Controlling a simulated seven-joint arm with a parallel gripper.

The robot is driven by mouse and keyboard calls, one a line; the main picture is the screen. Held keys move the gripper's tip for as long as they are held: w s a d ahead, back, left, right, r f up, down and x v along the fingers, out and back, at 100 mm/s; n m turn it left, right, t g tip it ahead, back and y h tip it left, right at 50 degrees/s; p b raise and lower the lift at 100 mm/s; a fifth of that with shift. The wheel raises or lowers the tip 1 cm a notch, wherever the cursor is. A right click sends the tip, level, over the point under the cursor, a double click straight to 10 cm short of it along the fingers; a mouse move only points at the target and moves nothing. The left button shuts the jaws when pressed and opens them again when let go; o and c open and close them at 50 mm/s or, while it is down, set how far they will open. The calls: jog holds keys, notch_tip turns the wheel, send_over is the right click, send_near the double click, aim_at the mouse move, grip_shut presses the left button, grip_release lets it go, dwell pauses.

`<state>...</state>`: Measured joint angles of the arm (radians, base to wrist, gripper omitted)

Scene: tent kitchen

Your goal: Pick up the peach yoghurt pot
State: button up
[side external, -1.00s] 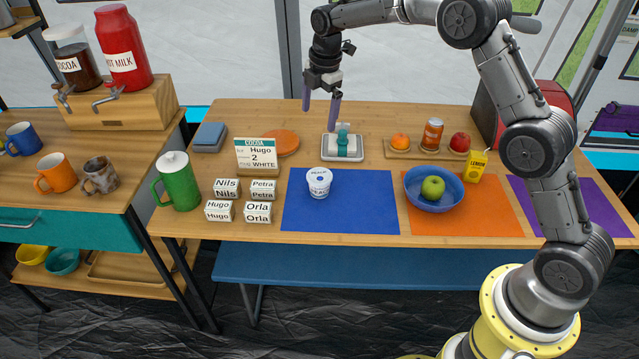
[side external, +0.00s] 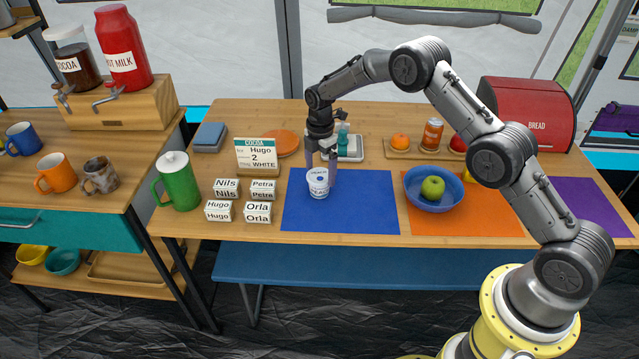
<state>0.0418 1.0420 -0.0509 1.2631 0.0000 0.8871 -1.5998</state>
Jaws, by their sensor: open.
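The peach yoghurt pot (side external: 318,183) is a small white tub with blue print, standing upright on the blue mat (side external: 360,212) near its left back corner. My gripper (side external: 321,172) points down over the pot, its two fingers spread, one at the pot's back left and one at its right side. The jaws are open. Whether the fingers touch the pot I cannot tell from this angle.
Small name boxes (side external: 258,212) and a green jug (side external: 178,182) stand to the left. A cocoa sign (side external: 257,157) and a scale (side external: 351,148) stand behind. A blue bowl (side external: 434,204) with a green apple (side external: 433,187) sits to the right. The front of the blue mat is clear.

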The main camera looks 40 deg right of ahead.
aim_at(320, 176)
notch_tip(320, 176, down, 5)
jog(key=shift+f, duration=0.15)
jog(key=c, duration=1.2)
